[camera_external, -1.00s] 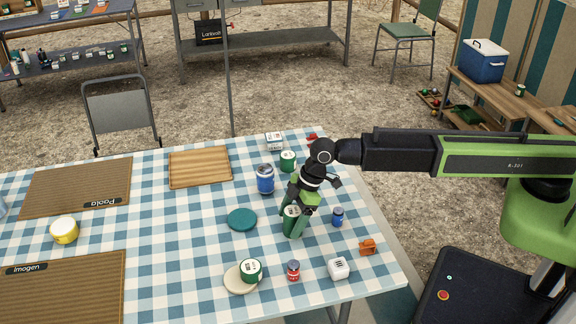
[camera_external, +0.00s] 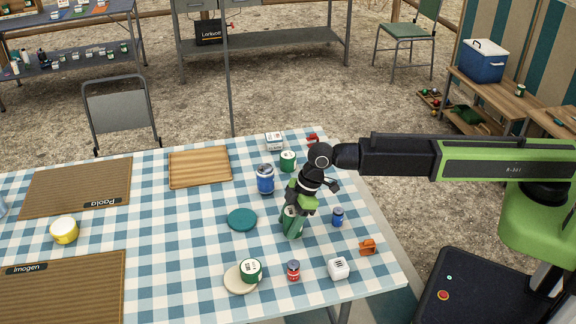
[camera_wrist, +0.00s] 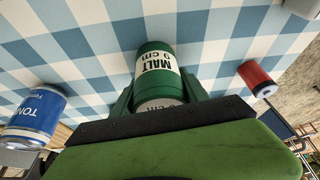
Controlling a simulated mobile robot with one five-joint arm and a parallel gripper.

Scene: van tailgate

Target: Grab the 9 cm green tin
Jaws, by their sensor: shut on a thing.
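A green tin with a white label reading "MALT 9 cm" (camera_wrist: 154,60) fills the space between my fingers in the wrist view. My gripper (camera_external: 292,227) is shut on this tin, with one green finger on each side of it. In the external view the fingers hide much of the tin (camera_external: 291,214). It is near the right part of the checked table; I cannot tell whether its base touches the cloth. Two other green tins show there: one behind my gripper (camera_external: 288,161), one on a beige disc (camera_external: 251,269) towards the front.
A blue can (camera_external: 265,179) stands close behind my gripper. A small blue jar (camera_external: 338,217), a red jar (camera_external: 293,271), a white cube-like item (camera_external: 339,268) and an orange item (camera_external: 368,247) are nearby. A teal disc (camera_external: 242,219) lies to the left.

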